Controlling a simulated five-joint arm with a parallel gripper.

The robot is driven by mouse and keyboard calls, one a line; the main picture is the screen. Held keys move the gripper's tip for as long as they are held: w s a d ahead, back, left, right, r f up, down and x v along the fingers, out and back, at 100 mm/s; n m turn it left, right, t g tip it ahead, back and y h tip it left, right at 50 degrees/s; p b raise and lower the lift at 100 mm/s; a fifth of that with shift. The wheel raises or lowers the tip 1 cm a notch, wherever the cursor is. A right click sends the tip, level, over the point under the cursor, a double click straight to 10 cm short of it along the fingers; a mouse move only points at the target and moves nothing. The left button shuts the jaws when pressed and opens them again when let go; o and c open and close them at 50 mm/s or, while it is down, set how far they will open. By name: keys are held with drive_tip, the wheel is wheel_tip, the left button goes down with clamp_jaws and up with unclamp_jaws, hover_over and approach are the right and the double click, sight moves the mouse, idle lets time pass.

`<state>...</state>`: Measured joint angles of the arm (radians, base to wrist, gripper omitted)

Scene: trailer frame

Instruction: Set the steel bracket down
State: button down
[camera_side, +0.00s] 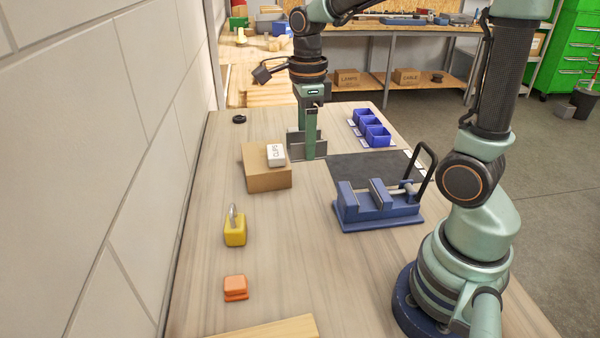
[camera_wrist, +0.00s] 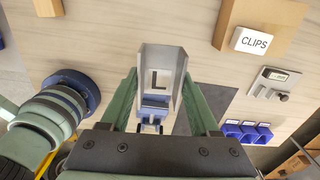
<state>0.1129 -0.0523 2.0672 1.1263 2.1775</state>
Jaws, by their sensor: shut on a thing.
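The steel bracket (camera_side: 295,144) is a grey bent plate beyond the cardboard box in the side view. In the wrist view the bracket (camera_wrist: 160,58) shows a dark letter L and two raised side walls. My gripper (camera_side: 309,146) is shut on it, with one green finger on each side in the wrist view (camera_wrist: 160,82). In the side view the bracket's lower edge appears close to the bench top; I cannot tell whether it touches. The blue vise (camera_side: 378,206) stands on the near side of the dark mat (camera_side: 350,168), apart from the bracket.
A cardboard box (camera_side: 268,181) carries a white CLIPS box (camera_side: 276,154). Blue bins (camera_side: 370,128) stand right of the bracket. A yellow block (camera_side: 235,232) and orange block (camera_side: 235,287) lie nearer. A grey device with a display (camera_wrist: 270,82) shows in the wrist view.

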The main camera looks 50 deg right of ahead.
drive_tip(key=w+d+r+m, duration=0.2)
drive_tip(key=w+d+m, duration=0.1)
drive_tip(key=d, duration=0.7)
drive_tip(key=m, duration=0.7)
hover_over(381, 159)
drive_tip(key=f, duration=0.2)
wheel_tip(381, 159, down, 19)
drive_tip(key=shift+d+r, duration=0.1)
drive_tip(key=shift+f, duration=0.2)
drive_tip(key=shift+c, duration=0.6)
unclamp_jaws()
